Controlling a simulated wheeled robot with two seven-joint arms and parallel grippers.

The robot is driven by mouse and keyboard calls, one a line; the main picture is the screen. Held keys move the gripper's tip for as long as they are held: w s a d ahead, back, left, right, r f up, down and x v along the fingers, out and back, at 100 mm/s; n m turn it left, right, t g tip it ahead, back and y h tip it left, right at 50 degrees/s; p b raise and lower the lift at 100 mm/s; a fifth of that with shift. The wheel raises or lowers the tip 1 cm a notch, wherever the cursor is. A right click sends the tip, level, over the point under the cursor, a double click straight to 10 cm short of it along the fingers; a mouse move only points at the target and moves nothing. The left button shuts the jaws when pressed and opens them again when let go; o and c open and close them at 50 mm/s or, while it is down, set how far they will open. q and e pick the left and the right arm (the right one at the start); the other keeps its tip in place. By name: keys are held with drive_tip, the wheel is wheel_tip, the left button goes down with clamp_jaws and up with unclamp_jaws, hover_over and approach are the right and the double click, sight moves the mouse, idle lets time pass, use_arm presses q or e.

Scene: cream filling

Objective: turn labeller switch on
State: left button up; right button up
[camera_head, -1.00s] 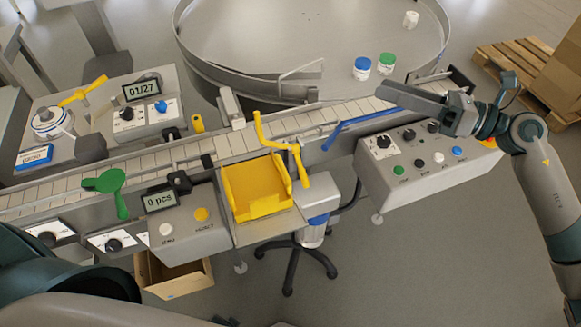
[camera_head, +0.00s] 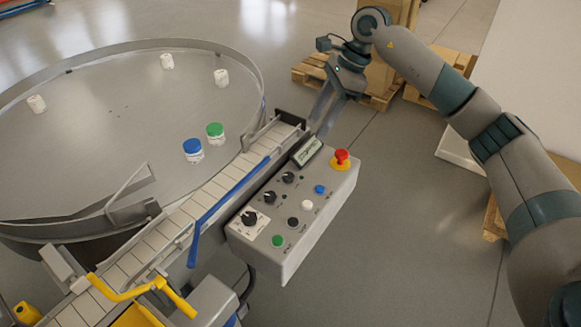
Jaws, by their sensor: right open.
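I cannot read the labels, so I cannot tell whether one is the labeller switch. My right gripper (camera_head: 328,107) is open and empty, pointing down beyond the box's far end. It is apart from the switches. My left gripper is not in view.
The box also carries green (camera_head: 278,241), white (camera_head: 307,205) and blue (camera_head: 320,189) buttons, a small display (camera_head: 307,151) and a red stop button (camera_head: 342,157). A blue guide bar (camera_head: 222,207) runs along the conveyor (camera_head: 158,240). Floor right of the box is clear.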

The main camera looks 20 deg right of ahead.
sight(289, 175)
drive_tip(key=p+x, duration=0.6)
drive_tip(key=x, duration=1)
drive_tip(key=shift+w+a+f, duration=0.1)
drive_tip(key=shift+a+f, duration=0.25)
drive_tip(key=shift+f, duration=0.4)
drive_tip(key=shift+c, duration=0.2)
drive_tip(key=c, duration=1)
